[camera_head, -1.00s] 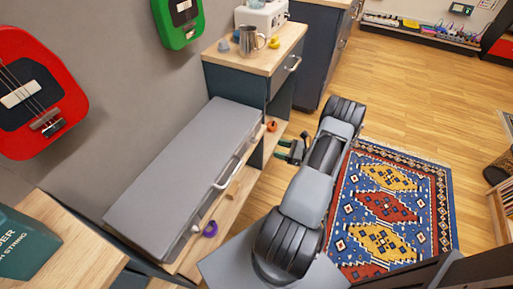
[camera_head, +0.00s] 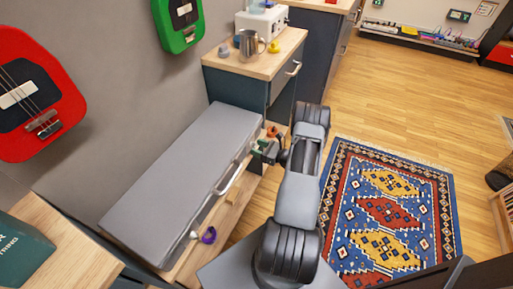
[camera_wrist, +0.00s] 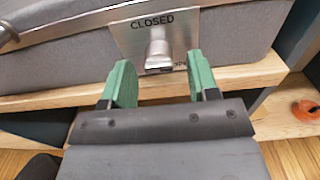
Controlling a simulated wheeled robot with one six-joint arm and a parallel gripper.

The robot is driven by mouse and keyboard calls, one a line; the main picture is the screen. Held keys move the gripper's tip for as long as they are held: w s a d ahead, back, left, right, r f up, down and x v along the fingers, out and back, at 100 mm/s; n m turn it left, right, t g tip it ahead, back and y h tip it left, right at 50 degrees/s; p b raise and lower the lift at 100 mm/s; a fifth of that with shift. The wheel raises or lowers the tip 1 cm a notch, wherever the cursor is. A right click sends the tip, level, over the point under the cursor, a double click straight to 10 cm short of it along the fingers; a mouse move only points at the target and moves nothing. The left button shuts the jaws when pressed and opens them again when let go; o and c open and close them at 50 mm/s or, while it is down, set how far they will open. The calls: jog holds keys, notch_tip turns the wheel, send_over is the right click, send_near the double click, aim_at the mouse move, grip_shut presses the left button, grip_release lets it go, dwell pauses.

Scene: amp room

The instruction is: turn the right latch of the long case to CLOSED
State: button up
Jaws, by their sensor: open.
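The long grey case (camera_head: 180,185) lies on a low wooden shelf along the wall. Its right latch (camera_wrist: 158,52) is a metal knob on a plate (camera_wrist: 183,32) marked CLOSED at the top. Small lettering at the plate's lower edge is partly hidden by the knob and unclear. The knob's stem points downward in the wrist view. My gripper (camera_wrist: 160,78) is open, with green fingers to either side of and just below the knob, apart from it. In the head view my gripper (camera_head: 266,150) is at the far end of the case's front and hides the latch.
The case's silver handle (camera_head: 228,178) sticks out to the left of the latch. A purple ring-like object (camera_head: 209,235) lies on the shelf edge, and an orange object (camera_wrist: 306,110) lies right of the case. A cabinet (camera_head: 235,87) stands beyond. Open floor lies right, around the rug.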

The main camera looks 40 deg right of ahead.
jog(key=shift+w+a, duration=0.25)
jog(key=shift+w, duration=0.25)
jog(key=shift+c, duration=0.2)
jog(key=c, duration=0.9)
